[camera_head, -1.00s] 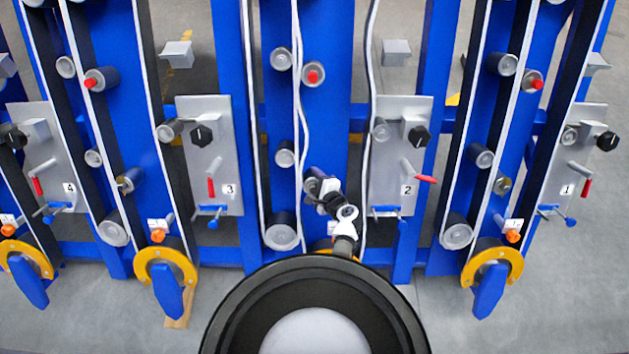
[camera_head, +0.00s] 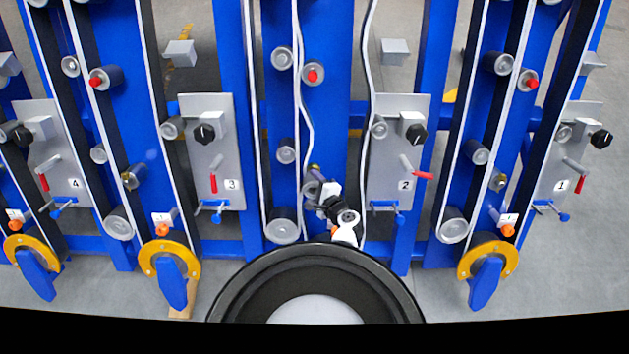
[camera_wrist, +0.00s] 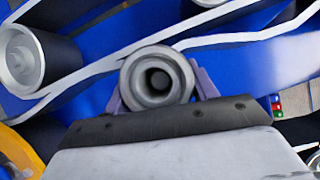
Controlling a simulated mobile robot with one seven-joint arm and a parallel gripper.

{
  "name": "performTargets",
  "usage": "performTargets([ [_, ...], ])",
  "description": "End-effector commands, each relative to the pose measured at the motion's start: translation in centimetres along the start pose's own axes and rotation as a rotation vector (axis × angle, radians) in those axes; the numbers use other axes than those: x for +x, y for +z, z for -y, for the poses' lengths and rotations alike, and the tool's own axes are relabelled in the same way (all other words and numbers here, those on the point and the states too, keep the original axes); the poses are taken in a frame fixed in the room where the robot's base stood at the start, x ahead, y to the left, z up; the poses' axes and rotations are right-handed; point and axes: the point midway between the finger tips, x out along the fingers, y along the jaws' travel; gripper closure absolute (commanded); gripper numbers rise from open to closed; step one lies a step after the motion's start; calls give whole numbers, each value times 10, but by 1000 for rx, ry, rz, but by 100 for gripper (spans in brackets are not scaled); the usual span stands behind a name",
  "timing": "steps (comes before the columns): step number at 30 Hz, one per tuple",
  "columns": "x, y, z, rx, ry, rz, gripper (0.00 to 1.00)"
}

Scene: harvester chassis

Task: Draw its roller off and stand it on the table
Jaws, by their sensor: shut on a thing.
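A grey roller (camera_wrist: 157,78) with a dark hole in its end sits between the purple fingers of my gripper (camera_wrist: 158,92) in the wrist view. The fingers touch it from both sides. In the head view my gripper (camera_head: 316,178) is at the middle blue column, low down. The roller (camera_head: 310,189) shows there only in part, beside and behind my wrist. I cannot tell whether it is still around its pin. No table shows in either view.
A larger roller (camera_head: 284,226) is just below left; it shows at the left of the wrist view (camera_wrist: 24,58). White-edged belts (camera_head: 306,120) run close by, one hanging wavy. Plate 3 (camera_head: 213,175) and plate 2 (camera_head: 389,190) flank the column, with levers and knobs sticking out.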

Motion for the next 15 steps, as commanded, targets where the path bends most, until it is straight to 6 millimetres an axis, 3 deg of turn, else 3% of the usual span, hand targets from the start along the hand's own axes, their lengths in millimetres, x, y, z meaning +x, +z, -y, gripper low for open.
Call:
performTargets([
  [15,-23,12,1,1,-1,-1,84],
])
